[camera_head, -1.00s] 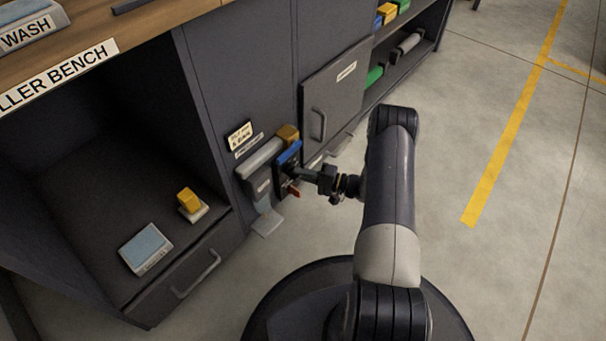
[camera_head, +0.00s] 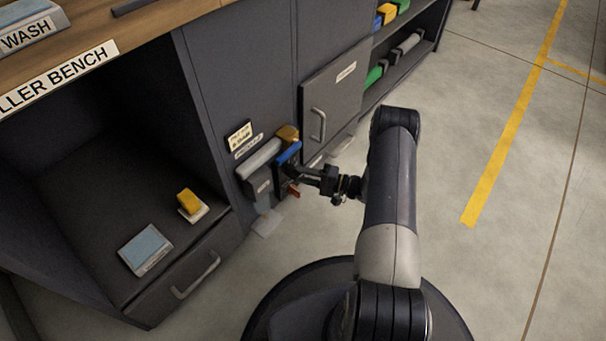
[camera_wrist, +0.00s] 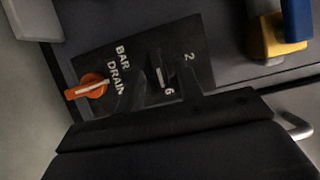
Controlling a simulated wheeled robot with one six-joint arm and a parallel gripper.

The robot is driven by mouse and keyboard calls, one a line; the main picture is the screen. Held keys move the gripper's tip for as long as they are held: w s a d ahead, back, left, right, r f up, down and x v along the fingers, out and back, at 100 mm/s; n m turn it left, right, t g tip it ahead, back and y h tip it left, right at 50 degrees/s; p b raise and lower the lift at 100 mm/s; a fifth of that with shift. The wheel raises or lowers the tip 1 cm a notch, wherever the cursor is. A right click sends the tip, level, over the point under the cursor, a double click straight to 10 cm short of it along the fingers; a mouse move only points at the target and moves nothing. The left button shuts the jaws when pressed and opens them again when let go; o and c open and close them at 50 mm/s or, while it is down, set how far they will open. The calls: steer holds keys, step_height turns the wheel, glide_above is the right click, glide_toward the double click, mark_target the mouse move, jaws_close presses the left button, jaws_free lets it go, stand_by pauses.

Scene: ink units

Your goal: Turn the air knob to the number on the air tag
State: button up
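The air panel fills the middle of the wrist view. Its black knob (camera_wrist: 160,70) has a white pointer line and sits between the printed numbers 2 and 6. The word BAR is printed to its left. An orange drain knob (camera_wrist: 86,87) with a white pointer is at the panel's left. My gripper (camera_head: 301,172) is at the panel front in the head view.
A blue bar (camera_head: 289,152) and a yellow-brown part (camera_head: 288,134) sit by the panel, close to my gripper. A grey cylinder (camera_head: 259,157) is to its left. A cabinet door handle (camera_head: 318,125) is to the right. The floor at right is clear.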

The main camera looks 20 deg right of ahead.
steer(key=p+v, duration=0.2)
steer(key=v, duration=0.8)
steer(key=shift+p, duration=0.3)
steer(key=shift+s, duration=0.1)
steer(key=b+x, duration=0.3)
steer(key=x, duration=0.7)
steer(key=shift+w+a, duration=0.25)
steer(key=shift+a, duration=0.05)
